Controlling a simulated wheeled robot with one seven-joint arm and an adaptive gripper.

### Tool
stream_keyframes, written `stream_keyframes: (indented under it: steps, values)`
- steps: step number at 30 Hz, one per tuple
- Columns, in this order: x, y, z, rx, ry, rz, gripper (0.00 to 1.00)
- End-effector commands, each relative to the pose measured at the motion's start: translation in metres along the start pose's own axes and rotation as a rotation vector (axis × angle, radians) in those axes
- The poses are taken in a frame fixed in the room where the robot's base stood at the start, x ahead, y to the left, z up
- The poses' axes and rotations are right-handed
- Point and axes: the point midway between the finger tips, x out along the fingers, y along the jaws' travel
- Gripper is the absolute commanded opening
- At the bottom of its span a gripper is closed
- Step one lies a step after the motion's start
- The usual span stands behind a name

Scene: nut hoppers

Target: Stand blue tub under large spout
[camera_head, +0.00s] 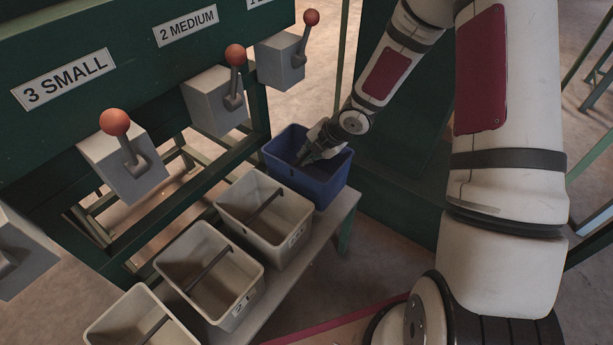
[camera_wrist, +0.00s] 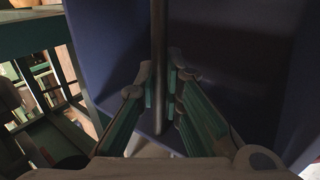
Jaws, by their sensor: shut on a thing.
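The blue tub (camera_head: 328,188) is at the far end of the low bench, just beyond the grey tubs. Its inside walls fill much of the wrist view (camera_wrist: 105,40). My gripper (camera_head: 303,158) reaches down into the tub. In the wrist view its two fingers (camera_wrist: 162,92) are shut on the tub's crossbar (camera_wrist: 158,45). The tub looks upright; whether its base touches the bench is hidden. The far spout box (camera_head: 280,62), with a red-knobbed lever, is under a sign cut off at the top edge; it is above and behind the tub.
Three grey tubs (camera_head: 238,300) with crossbars stand in a row on the bench (camera_head: 318,228). Spout boxes with red-knobbed levers stand under signs "2 MEDIUM" (camera_head: 185,25) and "3 SMALL" (camera_head: 63,78). A green frame (camera_head: 172,215) runs behind the row. Another grey box is at the left edge.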

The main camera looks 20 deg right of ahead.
Motion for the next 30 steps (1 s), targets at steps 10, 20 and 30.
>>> stream_keyframes:
  steps: [10, 20, 30]
  values:
    - [0.027, -0.018, 0.000, 0.001, 0.000, 0.000, 0.00]
    - [0.047, -0.031, 0.001, 0.002, -0.002, 0.002, 0.00]
    - [0.047, -0.032, 0.001, 0.002, -0.002, 0.001, 0.28]
